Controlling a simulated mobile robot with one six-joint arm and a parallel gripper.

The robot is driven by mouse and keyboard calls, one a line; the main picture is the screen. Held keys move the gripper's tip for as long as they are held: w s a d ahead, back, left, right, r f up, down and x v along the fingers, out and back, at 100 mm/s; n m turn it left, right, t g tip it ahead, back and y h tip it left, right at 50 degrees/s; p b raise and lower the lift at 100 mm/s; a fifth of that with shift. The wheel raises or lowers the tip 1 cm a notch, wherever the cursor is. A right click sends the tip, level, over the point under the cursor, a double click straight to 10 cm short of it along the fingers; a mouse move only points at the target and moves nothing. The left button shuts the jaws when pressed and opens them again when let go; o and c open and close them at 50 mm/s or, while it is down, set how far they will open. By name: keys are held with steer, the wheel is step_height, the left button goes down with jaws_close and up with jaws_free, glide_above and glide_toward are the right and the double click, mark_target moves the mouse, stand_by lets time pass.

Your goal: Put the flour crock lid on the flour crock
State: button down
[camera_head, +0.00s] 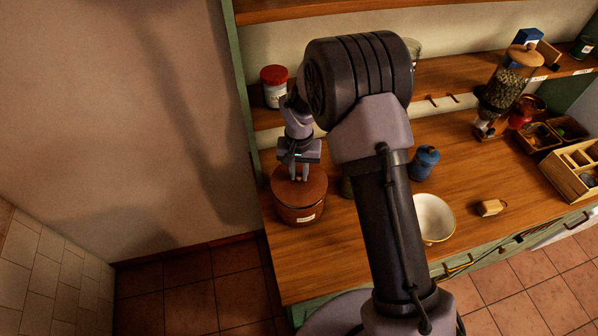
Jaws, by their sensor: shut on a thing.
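The flour crock (292,213) is a round reddish-brown pot with a small pale label, upright at the left end of the wooden counter. The flour crock lid (284,187), a brown disc, lies over the crock's mouth and looks level. I cannot tell whether it rests fully on the rim or sits slightly above it. My gripper (299,177) points down over the lid's middle and is shut on its knob, which is mostly hidden between the fingers.
A red-lidded jar (274,88) stands on the shelf behind. A grinder (503,90) and wooden organizer (577,172) stand farther right. My arm hides the counter's middle.

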steer(key=shift+f, duration=0.1)
steer(key=shift+f+b, duration=0.35)
steer(key=shift+b, duration=0.05)
steer(key=shift+f+b, duration=0.45)
steer(key=shift+f, duration=0.1)
steer(key=shift+r, duration=0.1)
steer(key=c, duration=1.2)
jaws_free()
step_height(320, 180, up, 17)
steer(key=p, duration=0.2)
steer(key=shift+r, duration=0.2)
